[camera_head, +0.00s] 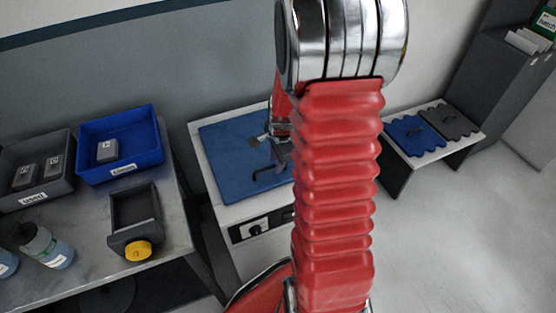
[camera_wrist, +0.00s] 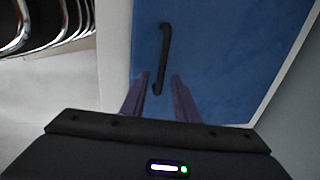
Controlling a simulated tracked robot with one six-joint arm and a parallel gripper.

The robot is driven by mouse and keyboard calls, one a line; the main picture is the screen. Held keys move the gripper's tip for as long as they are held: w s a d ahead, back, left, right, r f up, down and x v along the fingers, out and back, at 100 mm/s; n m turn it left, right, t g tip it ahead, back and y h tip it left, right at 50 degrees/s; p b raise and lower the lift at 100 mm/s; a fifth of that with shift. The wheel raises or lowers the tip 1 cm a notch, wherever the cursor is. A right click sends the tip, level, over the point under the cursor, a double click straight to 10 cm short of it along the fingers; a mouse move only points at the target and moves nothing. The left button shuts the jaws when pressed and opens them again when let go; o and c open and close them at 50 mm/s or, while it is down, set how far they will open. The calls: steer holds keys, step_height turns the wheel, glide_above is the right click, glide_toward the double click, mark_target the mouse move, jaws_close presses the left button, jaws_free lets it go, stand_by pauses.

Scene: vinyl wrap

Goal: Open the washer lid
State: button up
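The washer is a white box with a blue lid (camera_head: 228,165) on top, lying flat and closed, behind my red arm in the head view. The lid (camera_wrist: 225,50) fills much of the wrist view. A black bar handle (camera_head: 270,175) stands on it; the handle (camera_wrist: 165,45) runs lengthwise in the wrist view. My gripper (camera_wrist: 158,80) is open, with one finger on each side of the handle's near end. I cannot tell whether the fingers are level with the handle or above it. In the head view my arm hides the lid's right part and some of my gripper.
A table at left bears a blue bin (camera_head: 120,145), a grey bin (camera_head: 38,170), a dark tray (camera_head: 135,215) with a yellow knob, and bottles (camera_head: 48,248). A low bench (camera_head: 432,155) with blue and dark panels stands at right. The floor (camera_head: 460,230) at right is clear.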

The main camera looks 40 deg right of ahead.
jaws_close()
stand_by(0.4)
